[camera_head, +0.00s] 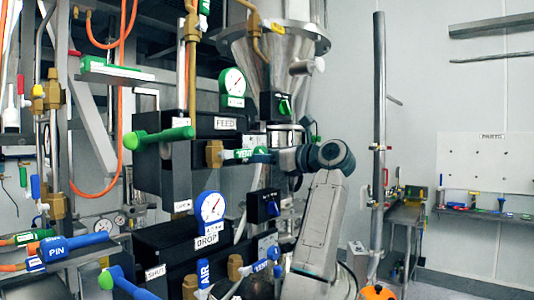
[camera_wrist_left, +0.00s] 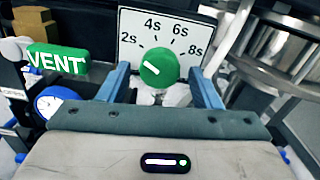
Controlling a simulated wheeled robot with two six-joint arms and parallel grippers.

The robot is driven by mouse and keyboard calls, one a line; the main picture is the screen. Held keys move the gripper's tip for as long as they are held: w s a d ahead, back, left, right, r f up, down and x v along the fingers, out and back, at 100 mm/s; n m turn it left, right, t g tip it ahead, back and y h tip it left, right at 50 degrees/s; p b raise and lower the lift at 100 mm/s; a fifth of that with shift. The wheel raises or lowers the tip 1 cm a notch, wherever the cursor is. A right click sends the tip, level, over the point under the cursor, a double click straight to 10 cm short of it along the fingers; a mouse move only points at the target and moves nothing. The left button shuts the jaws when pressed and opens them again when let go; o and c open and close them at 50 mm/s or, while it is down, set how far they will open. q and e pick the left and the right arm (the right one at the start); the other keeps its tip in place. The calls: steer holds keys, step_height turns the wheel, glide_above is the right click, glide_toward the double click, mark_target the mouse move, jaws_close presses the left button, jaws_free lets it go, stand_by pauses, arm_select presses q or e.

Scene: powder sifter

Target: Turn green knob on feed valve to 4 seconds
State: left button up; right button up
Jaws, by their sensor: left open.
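The green knob (camera_wrist_left: 158,67) sits in front of a white dial plate (camera_wrist_left: 187,30) marked 2s, 4s, 6s and 8s in the left wrist view. Its white mark points up and left, toward the 2s side. My left gripper (camera_wrist_left: 159,76) is open, with one blue finger on each side of the knob; I cannot tell whether they touch it. In the head view my left gripper (camera_head: 284,157) is at the right of the FEED unit (camera_head: 225,124), by the VENT handle. This knob is not clear there. My right gripper is not in view.
The green VENT handle (camera_wrist_left: 57,61) is close to the left finger. A metal cylinder (camera_wrist_left: 265,72) stands close on the right. Another green knob (camera_head: 284,107) is above my gripper in the head view. The blue DROP gauge (camera_head: 210,207) is below.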

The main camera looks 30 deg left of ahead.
arm_select(q)
steer(key=c, duration=1)
steer(key=shift+m, duration=0.3)
steer(key=m, duration=0.2)
steer(key=shift+s+m, duration=0.15)
steer(key=shift+m, duration=0.25)
steer(key=m, duration=0.4)
steer(key=shift+m, duration=0.3)
steer(key=o, duration=1)
